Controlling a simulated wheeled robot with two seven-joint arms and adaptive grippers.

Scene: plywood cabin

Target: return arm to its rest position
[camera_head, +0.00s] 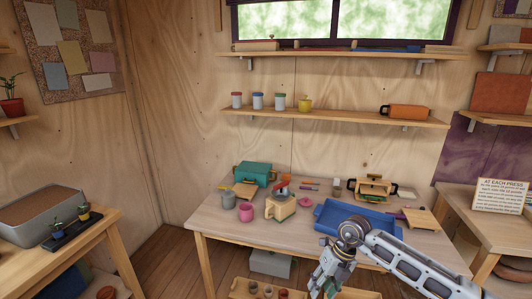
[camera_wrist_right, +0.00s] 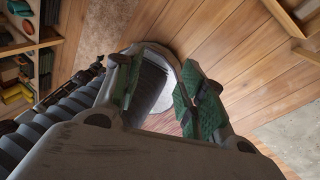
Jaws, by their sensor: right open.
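My right arm comes in from the lower right in the head view. Its gripper (camera_head: 328,280) hangs in front of the table's (camera_head: 215,222) front edge, pointing down. In the right wrist view the right gripper (camera_wrist_right: 165,95) is open, its two green-padded fingers apart with nothing between them. Past the fingers are the wooden floor (camera_wrist_right: 235,55) and a grey rounded part that looks like my own base. My left gripper shows in neither view.
On the table are a blue tray (camera_head: 330,220), a teal box (camera_head: 255,173), a cream device (camera_head: 280,207), a pink mug (camera_head: 246,212) and a wooden press (camera_head: 372,189). A crate (camera_head: 240,288) with jars sits below. A side table (camera_head: 110,222) stands left, another (camera_head: 460,205) right.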

